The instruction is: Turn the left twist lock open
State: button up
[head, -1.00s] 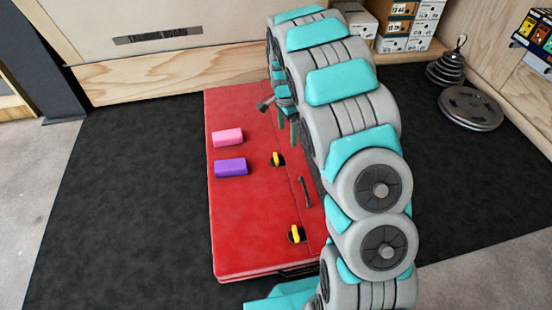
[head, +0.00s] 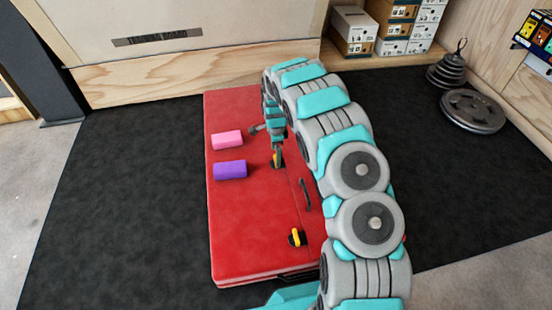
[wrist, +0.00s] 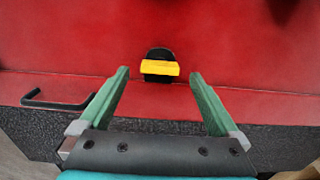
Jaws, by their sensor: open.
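Two twist locks with yellow bars on black bases sit on the red pad, along its seam. The far twist lock (head: 275,162) is partly hidden by my gripper; the near twist lock (head: 297,238) is clear. My gripper (head: 278,152) points down over the far one with its jaws open. In the wrist view a twist lock (wrist: 160,69) stands between and slightly past the tips of my green fingers (wrist: 160,75), with a gap on both sides. Its yellow bar lies crosswise, about parallel to the seam. I cannot tell which lock is the left one.
A black handle (head: 304,195) lies between the locks, close to the seam. A pink block (head: 227,140) and a purple block (head: 230,170) rest on the red pad (head: 245,235) to the left. Weight plates (head: 472,110) and boxes (head: 395,25) stand at the back right.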

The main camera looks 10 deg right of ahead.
jog(key=shift+f, duration=1.5)
jog(key=shift+c, duration=0.2)
jog(key=c, duration=1.3)
